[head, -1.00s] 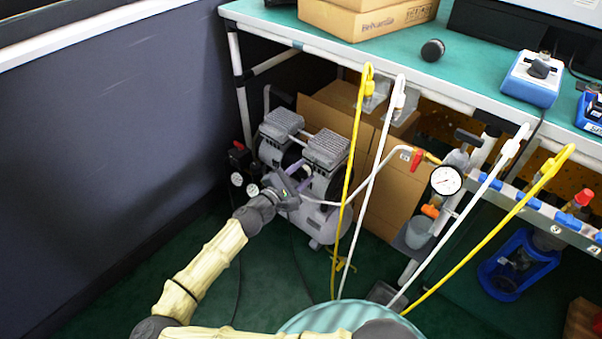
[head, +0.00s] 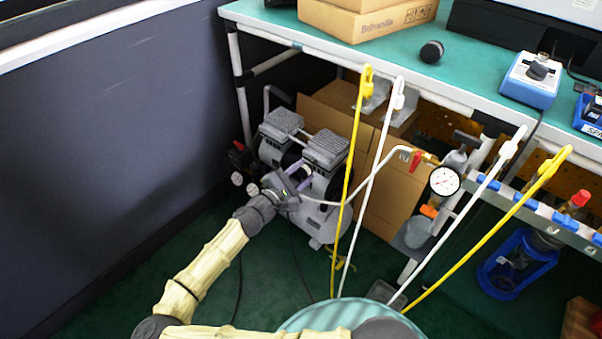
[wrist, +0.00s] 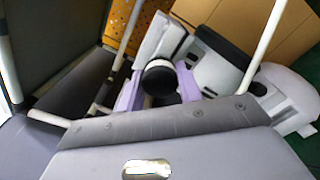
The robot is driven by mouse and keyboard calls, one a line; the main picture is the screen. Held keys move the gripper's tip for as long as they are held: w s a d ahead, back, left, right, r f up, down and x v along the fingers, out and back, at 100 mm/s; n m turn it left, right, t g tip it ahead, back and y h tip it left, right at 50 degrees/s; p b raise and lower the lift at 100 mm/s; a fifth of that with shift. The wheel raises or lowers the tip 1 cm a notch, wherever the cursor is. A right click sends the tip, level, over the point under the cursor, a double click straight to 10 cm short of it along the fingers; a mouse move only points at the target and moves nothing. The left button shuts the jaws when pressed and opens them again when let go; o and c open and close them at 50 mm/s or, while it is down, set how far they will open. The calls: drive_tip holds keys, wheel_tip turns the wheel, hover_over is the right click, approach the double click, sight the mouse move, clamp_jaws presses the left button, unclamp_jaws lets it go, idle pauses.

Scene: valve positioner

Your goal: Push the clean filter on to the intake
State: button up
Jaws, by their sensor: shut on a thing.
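The filter (wrist: 160,80), a short black cylinder with a pale band, sits between the lavender fingers of my gripper (wrist: 158,88) in the wrist view. My gripper is shut on it. In the head view my gripper (head: 303,177) is low in front of the twin-headed grey compressor (head: 325,150), at its near side. The filter faces the compressor's light housing in the wrist view. The intake is hidden behind the filter and fingers, so I cannot tell whether they touch.
A similar black round part (head: 432,51) lies on the green bench top (head: 470,75). Yellow and white hooked rods (head: 350,170) stand just right of the compressor. Cardboard boxes (head: 392,195) are behind it, and a dark wall (head: 110,140) is at left. A pressure gauge (head: 445,181) hangs at right.

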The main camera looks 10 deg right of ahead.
drive_tip(key=shift+w+d, duration=0.3)
drive_tip(key=shift+d, duration=0.1)
idle(0.4)
drive_tip(key=o, duration=1.1)
drive_tip(key=shift+c, duration=0.2)
drive_tip(key=p+v, duration=0.6)
drive_tip(key=v, duration=1.1)
drive_tip(key=shift+s+a, duration=0.15)
